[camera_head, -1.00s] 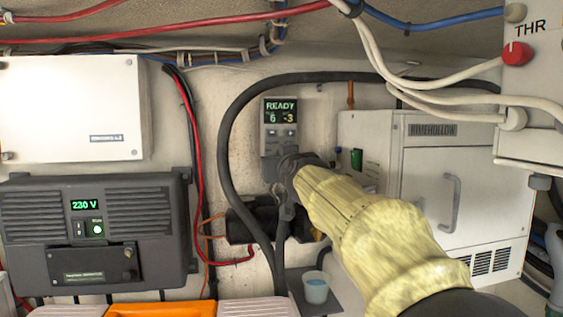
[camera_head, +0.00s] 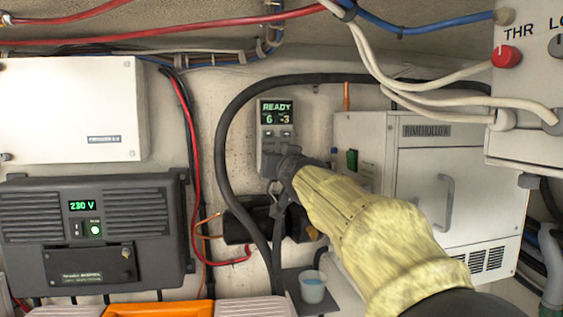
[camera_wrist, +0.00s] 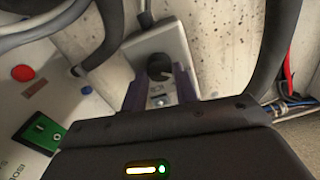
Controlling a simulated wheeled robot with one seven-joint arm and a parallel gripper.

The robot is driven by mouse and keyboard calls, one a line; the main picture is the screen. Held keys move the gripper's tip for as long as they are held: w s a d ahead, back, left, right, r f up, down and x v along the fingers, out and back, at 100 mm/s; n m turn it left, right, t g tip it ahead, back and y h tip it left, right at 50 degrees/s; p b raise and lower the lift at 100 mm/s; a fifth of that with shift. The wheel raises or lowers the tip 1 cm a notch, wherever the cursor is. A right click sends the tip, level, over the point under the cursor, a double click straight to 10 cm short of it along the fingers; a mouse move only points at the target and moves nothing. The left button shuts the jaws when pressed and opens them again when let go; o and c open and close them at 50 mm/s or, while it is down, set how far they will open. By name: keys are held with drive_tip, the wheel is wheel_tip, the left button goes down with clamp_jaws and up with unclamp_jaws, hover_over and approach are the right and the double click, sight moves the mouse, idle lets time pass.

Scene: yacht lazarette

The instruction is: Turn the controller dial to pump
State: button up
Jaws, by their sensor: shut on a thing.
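The controller (camera_head: 277,112) is a small grey wall unit with a green display reading READY, 6 and -3, and buttons below it. Its lower part is hidden behind my gripper in the head view. In the wrist view the controller body (camera_wrist: 172,42) shows its black dial (camera_wrist: 159,67) between my two fingers. My gripper (camera_wrist: 160,88) is shut on the dial. In the head view my gripper (camera_head: 283,172) reaches the controller's lower end from the lower right, with my yellow-sleeved arm behind it. The dial's marks are too small to read.
A thick black hose (camera_head: 226,150) arches around the controller. A white cabinet marked RIMEHOLLOW (camera_head: 420,165) stands to the right. A dark 230 V unit (camera_head: 90,235) and a white box (camera_head: 70,110) are at left. A small cup (camera_head: 312,290) stands below my gripper.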

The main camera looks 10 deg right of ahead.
drive_tip(key=m, duration=0.6)
drive_tip(key=shift+f, duration=0.15)
drive_tip(key=shift+m, duration=0.3)
drive_tip(key=o, duration=0.7)
drive_tip(key=shift+o, duration=1.4)
drive_tip(key=shift+w, duration=0.2)
drive_tip(key=shift+s+d, duration=0.1)
drive_tip(key=shift+s, duration=0.05)
